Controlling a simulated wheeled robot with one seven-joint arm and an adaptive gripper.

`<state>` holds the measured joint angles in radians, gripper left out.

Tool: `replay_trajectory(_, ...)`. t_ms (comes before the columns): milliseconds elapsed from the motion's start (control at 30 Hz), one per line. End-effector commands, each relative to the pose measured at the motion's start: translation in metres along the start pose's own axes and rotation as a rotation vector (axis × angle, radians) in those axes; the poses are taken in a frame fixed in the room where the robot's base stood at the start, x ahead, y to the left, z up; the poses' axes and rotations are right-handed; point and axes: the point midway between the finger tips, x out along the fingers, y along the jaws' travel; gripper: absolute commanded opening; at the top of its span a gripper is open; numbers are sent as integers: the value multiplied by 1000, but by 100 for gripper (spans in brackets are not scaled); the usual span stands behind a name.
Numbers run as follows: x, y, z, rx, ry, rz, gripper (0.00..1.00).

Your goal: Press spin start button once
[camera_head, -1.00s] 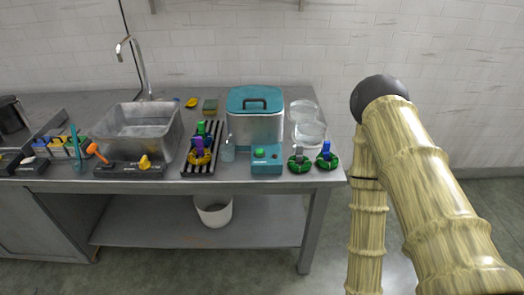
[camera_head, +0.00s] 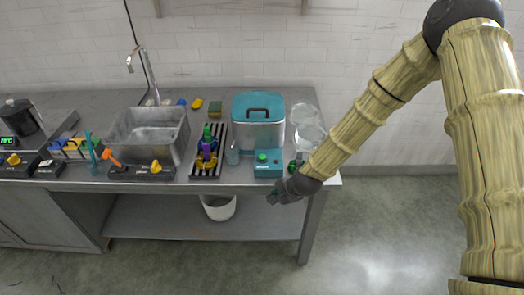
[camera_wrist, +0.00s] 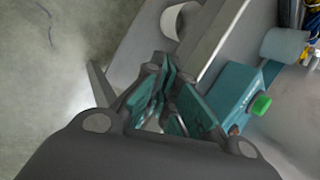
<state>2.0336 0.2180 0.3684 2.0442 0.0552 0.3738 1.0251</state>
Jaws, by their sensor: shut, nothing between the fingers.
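A teal control box (camera_head: 268,170) with a green button (camera_head: 262,157) on top stands near the front edge of the counter, in front of a steel tub with a teal lid (camera_head: 258,103). In the wrist view the teal box (camera_wrist: 229,88) and its green button (camera_wrist: 261,105) lie right of my gripper (camera_wrist: 170,110). My gripper (camera_head: 272,199) is shut and empty, in front of the box near the counter's front edge, apart from the button. The skeins right of the box are mostly hidden behind my arm.
A small clear jar (camera_head: 233,156) stands left of the box, beside a striped rack (camera_head: 197,172) with coloured skeins. A sink basin (camera_head: 150,133) is further left. Glass bowls (camera_head: 309,135) stand at the right. A white bucket (camera_head: 219,207) sits on the lower shelf. The floor in front is clear.

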Motion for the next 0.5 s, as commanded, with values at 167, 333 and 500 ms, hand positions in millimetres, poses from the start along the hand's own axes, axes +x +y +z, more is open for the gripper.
replay_trajectory(167,-30,-83,10,152,-32,-81,0)
replay_trajectory(333,-59,-151,19,288,-73,-145,0)
replay_trajectory(500,-83,-198,25,388,-109,-186,0)
